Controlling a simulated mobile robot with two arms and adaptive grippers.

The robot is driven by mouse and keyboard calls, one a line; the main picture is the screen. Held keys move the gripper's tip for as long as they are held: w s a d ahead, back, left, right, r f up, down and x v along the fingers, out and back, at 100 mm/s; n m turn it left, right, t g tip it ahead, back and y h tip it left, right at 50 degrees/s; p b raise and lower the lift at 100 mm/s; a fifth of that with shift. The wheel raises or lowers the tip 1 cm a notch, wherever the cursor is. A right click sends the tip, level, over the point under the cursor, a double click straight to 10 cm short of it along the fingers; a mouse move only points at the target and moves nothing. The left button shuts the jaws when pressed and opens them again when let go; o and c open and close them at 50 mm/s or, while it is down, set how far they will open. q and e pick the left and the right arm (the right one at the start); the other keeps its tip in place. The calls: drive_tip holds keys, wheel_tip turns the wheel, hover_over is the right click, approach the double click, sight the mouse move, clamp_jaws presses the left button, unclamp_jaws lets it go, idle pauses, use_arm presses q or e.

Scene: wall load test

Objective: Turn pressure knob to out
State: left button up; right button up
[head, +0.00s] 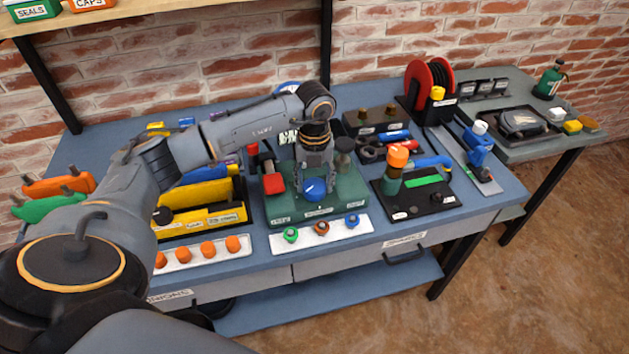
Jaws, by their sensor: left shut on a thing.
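The blue pressure knob (316,188) is on the front of a green test unit (345,200) at the middle of the workbench. My left gripper (315,181) points down over the knob from above and is shut on it. A light pointer line shows on the knob, but its setting is too small to read. A red block (274,183) is on the unit to the left of the knob, and a dark round part (343,150) stands behind to the right. My right gripper is out of view.
A white strip (345,229) with green, copper and blue fittings lies in front of the unit. A yellow tray (205,215) is on the left, and a black board (420,200) with an orange-topped green cylinder (395,165) is on the right. A shelf (150,8) hangs at upper left.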

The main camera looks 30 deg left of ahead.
sight(315, 185)
use_arm(q)
drive_tip(key=n, duration=0.6)
drive_tip(key=shift+r+n+p, duration=0.1)
drive_tip(key=shift+n+p, duration=0.2)
drive_tip(key=shift+p, duration=0.05)
drive_tip(key=n+p, duration=0.1)
drive_tip(key=n, duration=0.4)
drive_tip(key=shift+n, duration=0.4)
drive_tip(key=o, duration=1.2)
wheel_tip(315, 185, up, 12)
drive_tip(key=shift+f, duration=0.1)
